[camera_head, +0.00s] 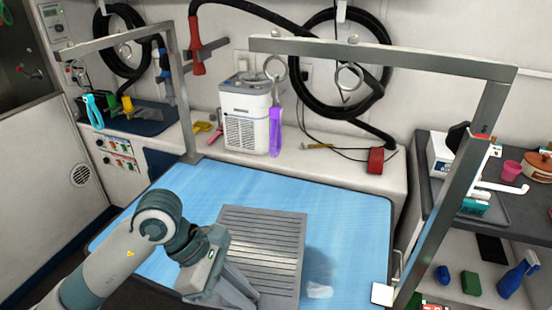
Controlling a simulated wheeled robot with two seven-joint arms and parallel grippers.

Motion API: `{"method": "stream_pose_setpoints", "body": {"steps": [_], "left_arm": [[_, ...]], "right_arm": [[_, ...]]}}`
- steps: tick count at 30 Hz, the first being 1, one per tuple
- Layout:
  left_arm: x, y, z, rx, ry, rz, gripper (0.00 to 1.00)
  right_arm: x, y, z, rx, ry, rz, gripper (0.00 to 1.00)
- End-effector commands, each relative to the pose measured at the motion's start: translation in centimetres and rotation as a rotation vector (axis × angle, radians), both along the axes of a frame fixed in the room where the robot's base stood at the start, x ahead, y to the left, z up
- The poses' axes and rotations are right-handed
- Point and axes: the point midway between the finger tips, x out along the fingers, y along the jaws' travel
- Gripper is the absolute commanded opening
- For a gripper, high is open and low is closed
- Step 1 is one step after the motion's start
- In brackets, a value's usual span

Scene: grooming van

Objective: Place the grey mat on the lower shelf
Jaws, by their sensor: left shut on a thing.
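The grey mat (265,246) is a ribbed rectangular panel over the blue grooming table top. My left gripper (236,287) comes in from the left and is shut on the mat at its near left side. A shadow to the right of the mat suggests that it is raised a little, but the height is hard to tell. The lower shelf (458,252) is at the right, under the dark upper counter. My right gripper is out of view.
The lower shelf holds a blue spray bottle (516,277), a green block (471,283), a small blue item (443,273) and a dark flat piece (492,249). A grey metal frame post (455,180) stands between table and shelf. The blue table top (345,225) is mostly clear.

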Motion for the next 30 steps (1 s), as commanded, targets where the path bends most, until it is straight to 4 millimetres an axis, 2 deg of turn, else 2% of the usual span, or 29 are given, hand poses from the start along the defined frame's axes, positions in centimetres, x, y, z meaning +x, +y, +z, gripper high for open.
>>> {"method": "stream_pose_setpoints", "body": {"steps": [5,17,23,30], "left_arm": [[0.0,0.1,-0.1,0.000,-0.001,-0.066,0.00],[0.1,1.0,-0.7,0.002,-0.001,-0.290,0.00],[0.2,2.3,-1.1,0.005,-0.001,-0.497,0.00],[0.8,5.2,-1.3,0.006,0.000,-0.829,0.00]], "right_arm": [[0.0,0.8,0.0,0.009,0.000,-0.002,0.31],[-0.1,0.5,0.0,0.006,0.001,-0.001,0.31],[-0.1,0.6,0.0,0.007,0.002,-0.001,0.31],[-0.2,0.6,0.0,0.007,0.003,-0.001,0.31]]}}
